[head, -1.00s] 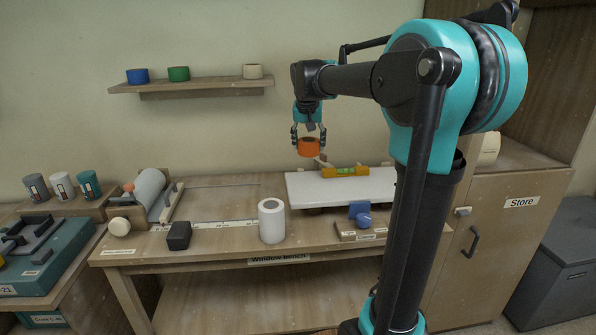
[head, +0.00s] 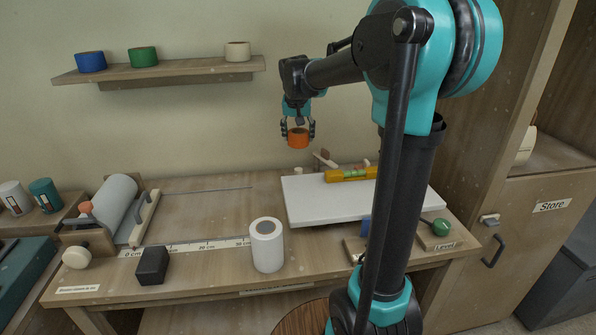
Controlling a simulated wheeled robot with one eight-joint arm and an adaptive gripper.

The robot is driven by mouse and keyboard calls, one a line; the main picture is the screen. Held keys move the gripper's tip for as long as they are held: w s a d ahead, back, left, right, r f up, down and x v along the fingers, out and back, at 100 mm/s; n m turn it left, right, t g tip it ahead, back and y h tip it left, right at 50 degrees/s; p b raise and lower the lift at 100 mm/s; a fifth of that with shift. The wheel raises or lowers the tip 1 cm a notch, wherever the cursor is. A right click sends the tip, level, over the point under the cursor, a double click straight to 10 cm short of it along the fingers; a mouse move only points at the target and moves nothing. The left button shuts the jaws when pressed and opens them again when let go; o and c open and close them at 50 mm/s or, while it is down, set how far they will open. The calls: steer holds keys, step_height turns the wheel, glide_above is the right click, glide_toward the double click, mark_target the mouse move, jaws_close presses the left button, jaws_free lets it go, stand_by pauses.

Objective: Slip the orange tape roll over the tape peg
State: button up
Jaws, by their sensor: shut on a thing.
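The orange tape roll (head: 298,140) is held in my gripper (head: 298,131), with one finger on each side of it. The roll hangs in the air in front of the wall, above the back edge of the bench, with its opening seen from above. Just below it at the bench's back edge are a short pale stub (head: 298,171) and, to its right, a small wooden bracket (head: 323,160). Either may belong to the tape peg; I cannot tell which. The roll is apart from both.
A white board (head: 345,203) lies on the bench with a yellow level (head: 350,174) on it. A white roll (head: 267,246) and a black block (head: 152,265) stand in front. The wall shelf (head: 180,72) holds blue, green and cream rolls. The bench's middle left is mostly clear.

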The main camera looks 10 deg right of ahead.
mark_target(298, 170)
step_height(298, 170, down, 14)
steer(key=shift+r, duration=0.1)
stand_by(0.4)
steer(key=o, duration=1.2)
steer(key=shift+c, duration=0.2)
steer(key=v, duration=1.2)
steer(key=shift+s, duration=0.1)
